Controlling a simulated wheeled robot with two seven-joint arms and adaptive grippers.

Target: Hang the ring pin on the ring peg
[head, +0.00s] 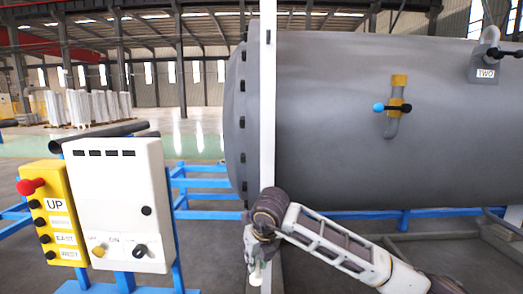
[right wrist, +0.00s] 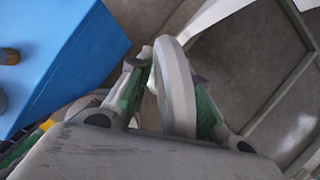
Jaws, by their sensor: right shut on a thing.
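My right gripper (head: 256,256) is low in the middle of the head view, in front of the base of the white post. It points down, and a small pale piece shows below its fingers. In the right wrist view my right gripper (right wrist: 170,95), with green finger sides, is shut on a grey rounded piece, which I take for the ring pin (right wrist: 178,90). The piece stands edge-on between the fingers, so its full shape is hidden. I cannot make out the ring peg in either view. My left gripper is not in view.
A white post (head: 268,110) rises before the large grey flanged shell (head: 330,125). A white control box (head: 120,200) and a yellow button box (head: 55,215) stand at left. Blue rails (head: 195,185) run behind. A blue block (right wrist: 65,60) fills the wrist view's left.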

